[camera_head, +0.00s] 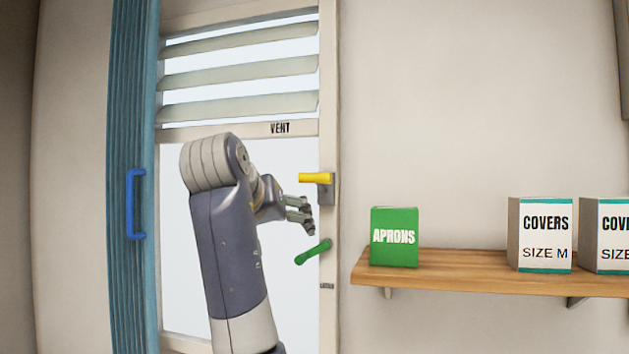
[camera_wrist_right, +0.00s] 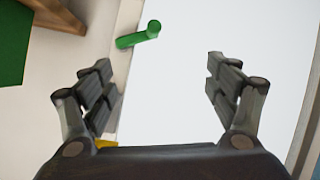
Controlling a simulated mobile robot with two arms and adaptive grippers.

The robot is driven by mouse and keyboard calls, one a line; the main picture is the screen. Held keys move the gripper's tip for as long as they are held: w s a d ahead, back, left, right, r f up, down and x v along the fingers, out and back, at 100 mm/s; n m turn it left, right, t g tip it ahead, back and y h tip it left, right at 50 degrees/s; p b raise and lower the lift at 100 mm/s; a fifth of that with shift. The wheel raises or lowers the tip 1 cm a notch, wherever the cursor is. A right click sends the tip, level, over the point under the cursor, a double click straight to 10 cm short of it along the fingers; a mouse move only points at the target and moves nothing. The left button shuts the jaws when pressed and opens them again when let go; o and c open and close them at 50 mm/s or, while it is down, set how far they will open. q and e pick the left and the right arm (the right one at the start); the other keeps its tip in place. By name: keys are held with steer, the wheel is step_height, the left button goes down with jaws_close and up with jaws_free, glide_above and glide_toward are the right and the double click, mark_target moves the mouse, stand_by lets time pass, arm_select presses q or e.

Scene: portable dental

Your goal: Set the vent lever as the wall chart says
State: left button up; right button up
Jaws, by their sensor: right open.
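A yellow lever (camera_head: 314,178) sticks out to the left from a bracket on the window's right frame post, roughly level. A green lever (camera_head: 312,252) sits lower on the same post, its free end slanting down to the left. The word VENT is printed on the rail (camera_head: 240,129) under the slats. My right gripper (camera_head: 307,214) is open and empty, between the two levers in the head view. In the right wrist view, the green lever (camera_wrist_right: 138,37) lies beyond the fingertips, and a bit of the yellow lever (camera_wrist_right: 106,143) shows by the left finger's base. No readable chart shows. My left gripper is out of view.
Tilted slats (camera_head: 240,75) fill the window top. A blue folding panel (camera_head: 132,80) with a blue handle (camera_head: 136,204) stands left. A wooden shelf (camera_head: 450,280) at right holds a green APRONS box (camera_head: 394,252) and white COVERS boxes (camera_head: 545,238). The wall above is bare.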

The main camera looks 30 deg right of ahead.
steer(key=m+h, duration=0.1)
steer(key=m, duration=0.1)
glide_toward(313, 175)
steer(key=p+x, duration=0.4)
steer(key=x, duration=0.7)
steer(key=shift+w+d+f+p, duration=0.3)
steer(key=shift+d+p, duration=0.05)
steer(key=shift+p, duration=0.05)
steer(key=c, duration=1.5)
